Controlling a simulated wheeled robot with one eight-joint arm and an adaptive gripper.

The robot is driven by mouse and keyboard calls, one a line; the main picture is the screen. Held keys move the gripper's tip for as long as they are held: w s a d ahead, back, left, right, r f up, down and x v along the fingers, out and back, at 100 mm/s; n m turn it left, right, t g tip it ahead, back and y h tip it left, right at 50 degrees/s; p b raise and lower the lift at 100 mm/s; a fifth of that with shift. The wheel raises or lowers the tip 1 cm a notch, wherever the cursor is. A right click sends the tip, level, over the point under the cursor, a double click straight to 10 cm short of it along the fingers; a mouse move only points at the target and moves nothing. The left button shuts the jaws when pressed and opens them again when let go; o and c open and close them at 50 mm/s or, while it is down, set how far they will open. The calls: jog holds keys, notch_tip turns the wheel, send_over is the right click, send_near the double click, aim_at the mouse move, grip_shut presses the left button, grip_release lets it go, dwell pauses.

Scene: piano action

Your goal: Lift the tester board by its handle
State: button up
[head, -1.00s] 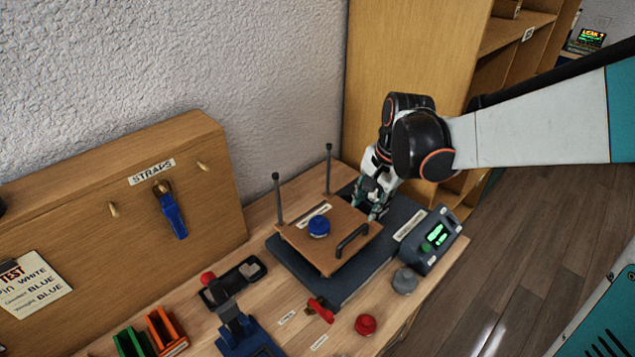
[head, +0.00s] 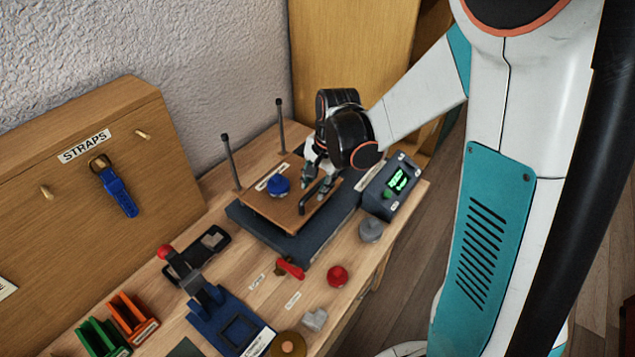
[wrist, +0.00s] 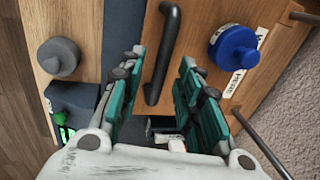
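The tester board (head: 258,203) is a flat wooden panel over a dark base (head: 262,232), with two upright posts at its back. It carries a blue knob (head: 279,186) and a black bar handle (head: 302,209) along its right side. The handle also shows in the wrist view (wrist: 166,48), lying between my two teal fingers. My gripper (wrist: 161,62) is open, with a gap on each side of the handle. In the head view my gripper (head: 318,184) is over the handle and hides part of it.
A grey box with a green display (head: 392,187) stands right of the base. A grey knob (head: 371,229), a red knob (head: 337,276) and a red clamp-like piece (head: 290,268) sit in front. A blue strap (head: 118,193) hangs on the wooden panel at left.

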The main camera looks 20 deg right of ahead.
jog(key=shift+c, duration=0.2)
grip_shut()
notch_tip(320, 180, up, 14)
jog(key=p, duration=0.8)
jog(key=shift+p, duration=0.3)
jog(key=shift+f, duration=0.1)
jog(key=shift+o, duration=0.2)
grip_release()
notch_tip(320, 180, up, 12)
jog(key=s+d, duration=0.1)
jog(key=s, duration=0.1)
jog(key=shift+s+d+f, duration=0.1)
